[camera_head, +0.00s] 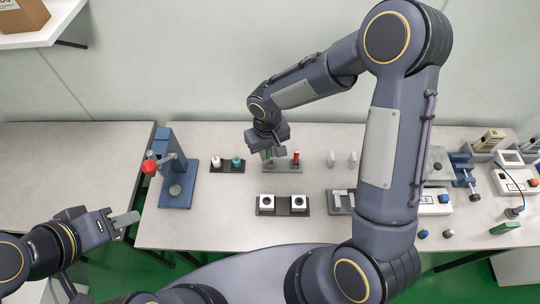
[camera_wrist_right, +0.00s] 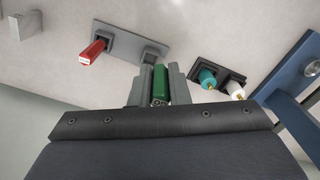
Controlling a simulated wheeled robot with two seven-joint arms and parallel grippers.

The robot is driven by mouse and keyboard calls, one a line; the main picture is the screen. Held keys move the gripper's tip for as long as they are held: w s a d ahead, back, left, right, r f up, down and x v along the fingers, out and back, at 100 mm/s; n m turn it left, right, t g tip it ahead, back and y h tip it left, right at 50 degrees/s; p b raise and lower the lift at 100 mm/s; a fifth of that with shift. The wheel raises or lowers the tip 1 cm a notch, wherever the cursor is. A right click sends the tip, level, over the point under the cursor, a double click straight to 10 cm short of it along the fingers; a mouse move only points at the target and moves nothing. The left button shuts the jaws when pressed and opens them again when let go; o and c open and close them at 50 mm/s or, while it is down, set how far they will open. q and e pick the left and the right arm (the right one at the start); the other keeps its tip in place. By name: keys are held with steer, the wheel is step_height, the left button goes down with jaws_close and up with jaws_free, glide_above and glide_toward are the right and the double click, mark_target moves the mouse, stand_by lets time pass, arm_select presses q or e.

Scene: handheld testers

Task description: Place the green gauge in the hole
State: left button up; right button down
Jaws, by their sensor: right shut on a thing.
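The green gauge (camera_wrist_right: 160,83) is held between the two grey fingers of my right gripper (camera_wrist_right: 157,88). In the head view, my right gripper (camera_head: 269,156) is above the left part of a grey holder plate (camera_head: 284,169), and the gauge is mostly hidden by the gripper. The red gauge (camera_head: 296,157) stands at the plate's right end; in the wrist view it shows (camera_wrist_right: 92,51) beside a socket block (camera_wrist_right: 152,55) with no gauge in it. Two white blocks with dark round holes (camera_head: 267,203) sit on a black plate nearer me. My left gripper (camera_head: 124,219) is away at the left.
Teal (camera_head: 237,162) and white (camera_head: 216,161) plugs stand in a black holder. A blue press with a red knob (camera_head: 149,167) stands further left. Testers (camera_head: 435,201) and a blue clamp (camera_head: 463,170) fill the right side. The table front between is clear.

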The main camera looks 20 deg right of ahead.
steer(key=w+f, duration=0.1)
steer(key=w+d+f, duration=0.1)
steer(key=f, duration=0.1)
steer(key=shift+d+b, duration=0.1)
steer(key=shift+b, duration=0.2)
steer(key=f, duration=0.1)
steer(key=f+b, duration=0.1)
steer(key=f, duration=0.1)
steer(key=shift+w+d+f+b, duration=0.1)
steer(key=shift+w+f+b, duration=0.2)
steer(key=shift+f+b, duration=0.05)
steer(key=shift+r, duration=0.1)
steer(key=shift+f, duration=0.25)
steer(key=c, duration=1.4)
jaws_free()
steer(key=shift+r, duration=0.15)
